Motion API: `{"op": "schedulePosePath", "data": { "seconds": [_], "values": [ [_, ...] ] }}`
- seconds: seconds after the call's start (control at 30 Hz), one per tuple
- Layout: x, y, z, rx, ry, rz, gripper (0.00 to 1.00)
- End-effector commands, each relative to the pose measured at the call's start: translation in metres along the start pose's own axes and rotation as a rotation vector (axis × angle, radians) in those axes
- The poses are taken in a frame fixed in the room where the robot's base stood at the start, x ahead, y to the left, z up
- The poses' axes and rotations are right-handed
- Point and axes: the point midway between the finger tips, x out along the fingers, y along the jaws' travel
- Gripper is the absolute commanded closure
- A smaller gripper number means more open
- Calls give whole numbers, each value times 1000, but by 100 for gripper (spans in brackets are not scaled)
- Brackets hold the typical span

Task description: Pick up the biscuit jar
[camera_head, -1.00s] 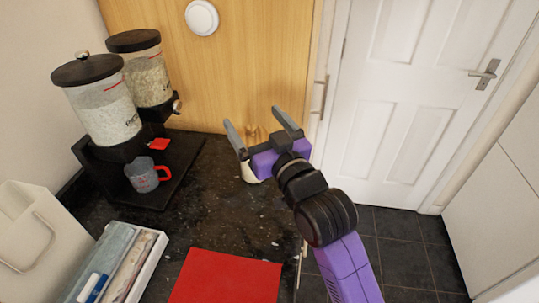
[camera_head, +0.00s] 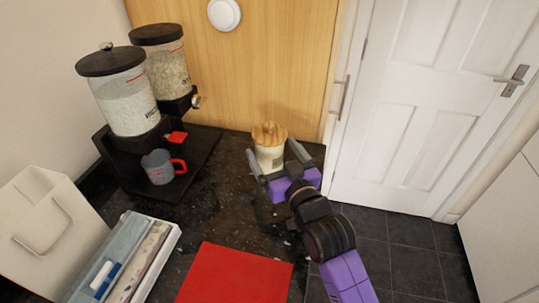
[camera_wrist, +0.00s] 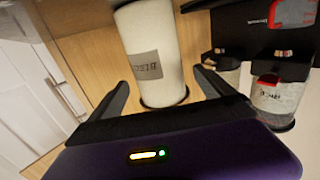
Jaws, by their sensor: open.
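The biscuit jar (camera_head: 269,157) is a cream cylinder with a wooden lid. It stands at the back right of the dark granite counter, near the wooden panel. In the wrist view the jar (camera_wrist: 151,55) shows a grey label and lies just beyond my fingers, roughly between their lines. My gripper (camera_head: 275,163) is open and low, its two fingers pointing at the jar from the front, one to either side of its lower part. In the wrist view my gripper (camera_wrist: 160,88) holds nothing. I cannot tell whether a finger touches the jar.
The counter's right edge is close.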

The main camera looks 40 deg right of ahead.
Motion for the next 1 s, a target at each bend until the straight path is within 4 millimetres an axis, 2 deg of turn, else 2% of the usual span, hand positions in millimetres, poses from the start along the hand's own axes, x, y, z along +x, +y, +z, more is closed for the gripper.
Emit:
{"op": "schedulePosePath", "data": {
  "seconds": [0.13, 0.4, 0.53, 0.77, 1.0],
  "values": [
    [12, 1, -2, -2, 0, 1, 8],
    [51, 0, -1, -1, -1, 0, 8],
    [59, 0, 0, -1, -1, -1, 8],
    [59, 0, 0, -1, -1, 0, 8],
    [59, 0, 0, 0, -1, 0, 55]
  ]
}}
